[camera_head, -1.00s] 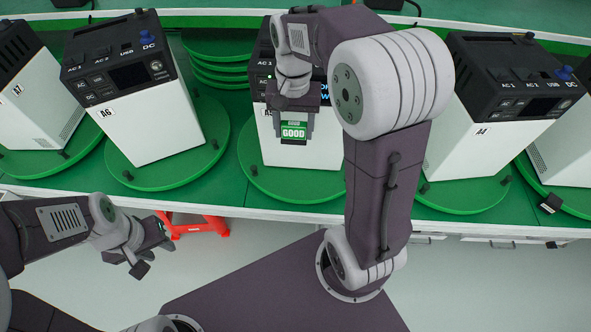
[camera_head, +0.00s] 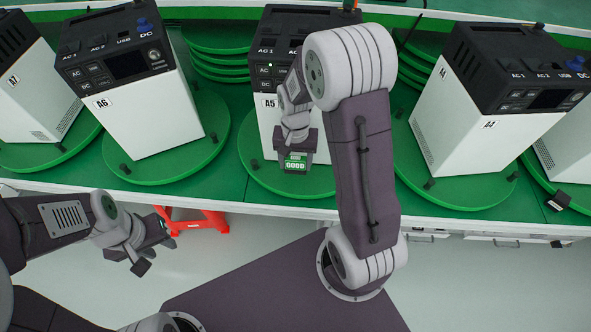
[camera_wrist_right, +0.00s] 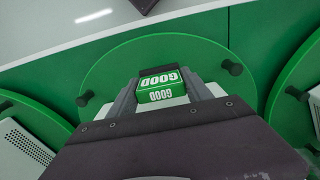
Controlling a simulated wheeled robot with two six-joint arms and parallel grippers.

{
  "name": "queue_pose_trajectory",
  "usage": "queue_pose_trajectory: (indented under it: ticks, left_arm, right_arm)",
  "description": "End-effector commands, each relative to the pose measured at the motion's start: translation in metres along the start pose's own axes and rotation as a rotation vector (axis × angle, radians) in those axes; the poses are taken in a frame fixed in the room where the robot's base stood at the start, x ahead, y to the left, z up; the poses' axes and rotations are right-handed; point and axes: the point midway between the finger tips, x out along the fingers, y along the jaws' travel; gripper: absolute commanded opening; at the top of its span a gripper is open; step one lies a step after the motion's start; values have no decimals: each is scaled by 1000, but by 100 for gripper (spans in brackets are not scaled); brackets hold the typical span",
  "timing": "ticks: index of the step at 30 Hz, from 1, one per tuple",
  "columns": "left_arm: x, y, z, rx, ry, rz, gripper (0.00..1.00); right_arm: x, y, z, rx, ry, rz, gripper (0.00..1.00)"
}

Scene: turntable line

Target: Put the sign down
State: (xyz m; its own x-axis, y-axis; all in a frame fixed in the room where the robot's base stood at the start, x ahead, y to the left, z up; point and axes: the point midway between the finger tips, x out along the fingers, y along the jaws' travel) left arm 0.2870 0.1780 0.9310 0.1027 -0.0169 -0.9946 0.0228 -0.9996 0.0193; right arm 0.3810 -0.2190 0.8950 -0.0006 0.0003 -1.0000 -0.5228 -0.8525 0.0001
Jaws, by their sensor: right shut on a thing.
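The sign is a small green and white block marked GOOD (camera_head: 296,166). My right gripper (camera_head: 296,160) is shut on it, in front of the white unit A5 (camera_head: 268,136) and over the front of that unit's green turntable (camera_head: 258,182). In the right wrist view the sign (camera_wrist_right: 160,88) sits between the two fingertips, with the turntable (camera_wrist_right: 110,72) around it. I cannot tell whether the sign touches the turntable. My left gripper (camera_head: 152,254) hangs empty over the floor at lower left, its fingers apart.
Unit A6 (camera_head: 150,120) stands on a turntable to the left, and unit A4 (camera_head: 470,130) on one to the right. Small black knobs (camera_head: 254,164) stand up from the turntable rims. A red stool (camera_head: 205,220) is under the bench edge.

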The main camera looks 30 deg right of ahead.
Motion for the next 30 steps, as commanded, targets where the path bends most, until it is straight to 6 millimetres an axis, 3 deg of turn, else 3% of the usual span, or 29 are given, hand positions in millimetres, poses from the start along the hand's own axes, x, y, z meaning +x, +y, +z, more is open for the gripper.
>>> queue_pose_trajectory:
  ticks: [3, 9, 21, 22, 23, 24, 30]
  left_arm:
    - [1, 0, 0, 0, 0, 0, 36]
    - [6, 0, 1, 0, 0, 0, 36]
    - [9, 0, 1, 0, 0, 0, 36]
    - [8, 0, 1, 0, 0, 0, 36]
    - [8, 0, 1, 0, 0, 0, 36]
    - [8, 0, 1, 0, 0, 0, 36]
    - [8, 0, 1, 0, 0, 0, 36]
  right_arm:
    - [5, 0, 0, 0, 0, 0, 15]
    - [39, 0, 0, 0, -2, 1, 15]
    - [46, 0, 0, 0, 1, 0, 15]
    - [45, 0, 0, 0, 1, 0, 66]
    - [44, 0, 0, 0, 1, 0, 74]
    - [44, 0, 0, 0, 1, 0, 80]
    - [44, 0, 0, 0, 1, 0, 80]
